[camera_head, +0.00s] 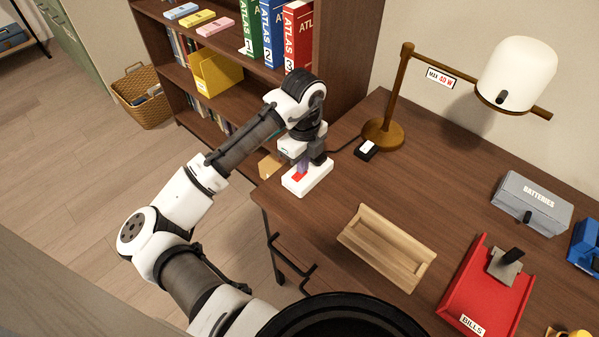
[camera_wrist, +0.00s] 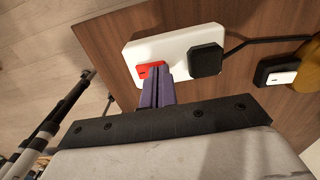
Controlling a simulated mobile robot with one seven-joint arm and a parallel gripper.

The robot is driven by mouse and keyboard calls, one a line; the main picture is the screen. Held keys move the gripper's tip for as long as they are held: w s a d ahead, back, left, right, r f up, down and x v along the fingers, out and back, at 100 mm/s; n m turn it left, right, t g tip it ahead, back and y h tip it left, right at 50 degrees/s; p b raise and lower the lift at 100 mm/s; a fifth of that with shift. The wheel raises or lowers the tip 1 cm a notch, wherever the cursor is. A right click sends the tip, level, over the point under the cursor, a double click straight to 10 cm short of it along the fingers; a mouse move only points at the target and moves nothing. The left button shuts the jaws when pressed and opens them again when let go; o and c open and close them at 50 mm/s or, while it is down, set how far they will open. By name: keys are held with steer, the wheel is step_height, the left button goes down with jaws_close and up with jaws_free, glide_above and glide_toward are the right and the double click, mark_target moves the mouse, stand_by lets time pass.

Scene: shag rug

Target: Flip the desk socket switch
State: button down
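The desk socket (camera_head: 318,181) is a white block near the desk's left edge. In the wrist view the white socket (camera_wrist: 150,47) carries a red switch (camera_wrist: 149,69) on its left part and a black plug (camera_wrist: 205,59) on its right. The red switch also shows in the head view (camera_head: 299,176). My gripper (camera_wrist: 160,73) has its two purple fingers together, with only a thin line between them. The fingertips are over the right part of the red switch and hide some of it. I cannot tell whether they touch it.
A wooden tray (camera_head: 364,255) lies in front. A red bills tray (camera_head: 462,305) and grey batteries box (camera_head: 532,203) stand at right. A bookshelf (camera_head: 345,50) is behind.

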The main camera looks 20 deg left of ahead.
steer(key=shift+r+p, duration=2.7)
steer(key=shift+r, duration=0.75)
